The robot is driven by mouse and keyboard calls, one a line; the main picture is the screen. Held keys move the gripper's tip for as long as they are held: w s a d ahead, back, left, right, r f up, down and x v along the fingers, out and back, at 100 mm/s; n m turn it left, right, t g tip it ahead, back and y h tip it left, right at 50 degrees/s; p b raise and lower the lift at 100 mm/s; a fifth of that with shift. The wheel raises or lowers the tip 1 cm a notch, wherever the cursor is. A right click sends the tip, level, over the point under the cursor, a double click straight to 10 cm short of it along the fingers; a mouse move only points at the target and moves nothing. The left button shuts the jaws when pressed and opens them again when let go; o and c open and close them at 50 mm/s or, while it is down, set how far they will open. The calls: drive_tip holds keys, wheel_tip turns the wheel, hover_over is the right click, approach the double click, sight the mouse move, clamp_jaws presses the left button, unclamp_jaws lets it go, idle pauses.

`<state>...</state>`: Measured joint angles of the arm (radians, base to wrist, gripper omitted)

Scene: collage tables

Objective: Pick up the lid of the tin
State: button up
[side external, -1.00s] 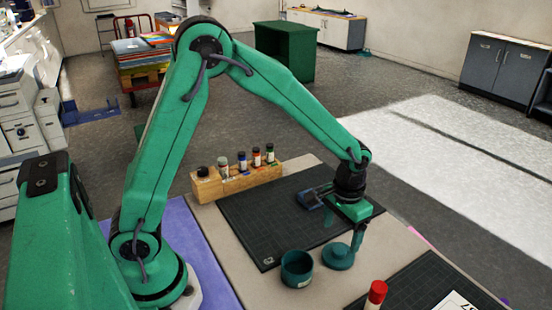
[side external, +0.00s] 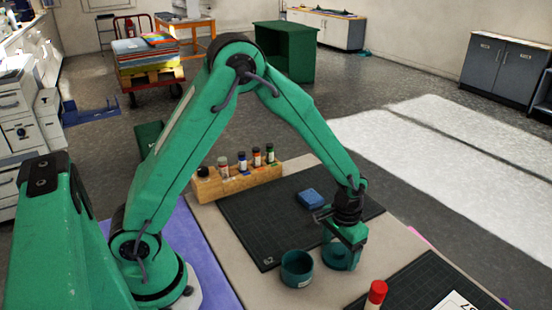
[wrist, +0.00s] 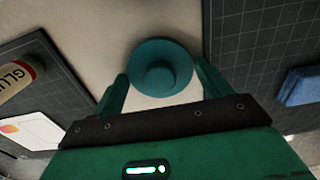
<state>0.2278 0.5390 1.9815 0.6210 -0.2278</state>
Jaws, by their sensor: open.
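The lid (side external: 337,262) is a round teal disc with a knob in its middle, lying on the beige table top just right of the open teal tin (side external: 297,268). In the wrist view the lid (wrist: 160,54) is ahead of my gripper (wrist: 160,76), and the two fingertips show on either side of its lower half. My gripper (side external: 345,252) is open and points down at the lid, covering part of it in the side view. I cannot tell whether the fingers touch it. The tin is not seen in the wrist view.
A blue block (side external: 311,198) sits on the larger dark mat (side external: 265,225). A wooden rack (side external: 208,190) of small bottles stands at the back.

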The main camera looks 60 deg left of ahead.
sight(340, 251)
drive_tip(key=shift+f, duration=0.1)
idle(0.4)
drive_tip(key=c, duration=0.6)
wheel_tip(340, 251, up, 2)
drive_tip(key=shift+r, duration=0.1)
wheel_tip(340, 251, up, 2)
drive_tip(key=shift+s+d+r, duration=0.1)
drive_tip(key=shift+d+r, duration=0.05)
drive_tip(key=s+d+r, duration=0.4)
drive_tip(key=s+d, duration=0.1)
drive_tip(key=s+d+r, duration=0.2)
drive_tip(key=s+d, duration=0.1)
drive_tip(key=shift+r, duration=0.25)
idle(0.4)
drive_tip(key=s+a, duration=0.1)
drive_tip(key=a, duration=0.2)
drive_tip(key=s+a, duration=0.1)
drive_tip(key=a, duration=0.2)
drive_tip(key=s+a+r, duration=0.1)
drive_tip(key=a, duration=0.2)
drive_tip(key=shift+s+a, duration=0.15)
drive_tip(key=shift+s, duration=0.1)
